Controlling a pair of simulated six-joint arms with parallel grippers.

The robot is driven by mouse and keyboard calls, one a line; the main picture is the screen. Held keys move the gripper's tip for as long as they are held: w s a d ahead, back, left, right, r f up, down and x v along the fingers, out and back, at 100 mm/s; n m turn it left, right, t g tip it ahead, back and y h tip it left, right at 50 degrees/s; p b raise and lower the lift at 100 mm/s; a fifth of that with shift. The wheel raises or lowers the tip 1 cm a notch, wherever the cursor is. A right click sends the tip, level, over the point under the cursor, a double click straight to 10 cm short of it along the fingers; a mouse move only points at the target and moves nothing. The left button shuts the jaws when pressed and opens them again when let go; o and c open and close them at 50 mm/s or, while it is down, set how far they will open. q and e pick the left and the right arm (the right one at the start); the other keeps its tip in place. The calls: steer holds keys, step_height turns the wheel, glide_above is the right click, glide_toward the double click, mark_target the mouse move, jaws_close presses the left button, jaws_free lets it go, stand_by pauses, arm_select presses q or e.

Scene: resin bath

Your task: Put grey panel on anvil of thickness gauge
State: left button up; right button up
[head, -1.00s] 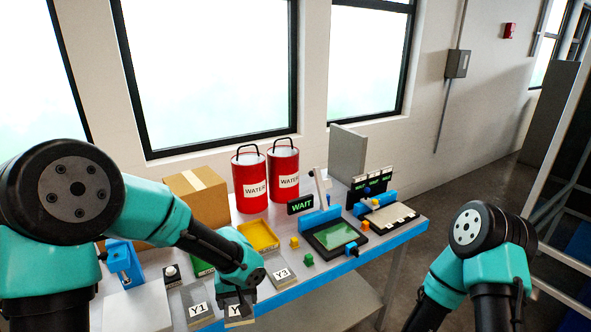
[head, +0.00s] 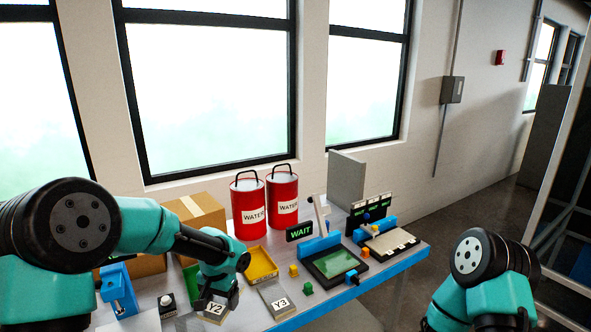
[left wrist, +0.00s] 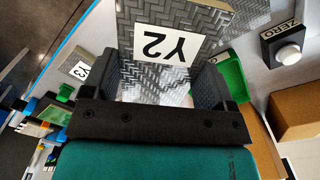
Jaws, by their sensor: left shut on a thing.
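My left gripper (head: 222,296) is shut on a grey panel marked Y2 (head: 208,311). In the left wrist view, the Y2 panel (left wrist: 160,72) has a woven texture and sits between the two dark fingers (left wrist: 155,88). A blue device that looks like the thickness gauge (head: 118,287) stands at the left end of the bench, left of the gripper. Its anvil cannot be made out clearly. The panel is apart from it. My right arm is at the right, but its gripper is out of view.
A grey panel marked Y3 (head: 278,300) lies right of the gripper. A ZERO button (head: 166,300) stands between gauge and gripper. A yellow tray (head: 262,263), a green tray (left wrist: 232,75), red water cans (head: 250,207) and a cardboard box (head: 200,212) are behind.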

arm_select(q)
steer(key=shift+d, duration=0.1)
steer(key=s+d+f+n, duration=0.3)
steer(key=s+d+n, duration=0.5)
steer(key=s, duration=0.3)
steer(key=shift+s+d+f+n, duration=0.35)
steer(key=shift+s+n, duration=0.05)
steer(key=shift+n, duration=0.3)
steer(key=shift+w, duration=0.1)
glide_above(243, 316)
steer(key=shift+s+d+f, duration=0.15)
steer(key=shift+s+f, duration=0.3)
steer(key=shift+f, duration=0.25)
steer(key=shift+w, duration=0.1)
steer(key=shift+w, duration=0.3)
steer(key=shift+f, duration=1.8)
steer(key=shift+f, duration=0.1)
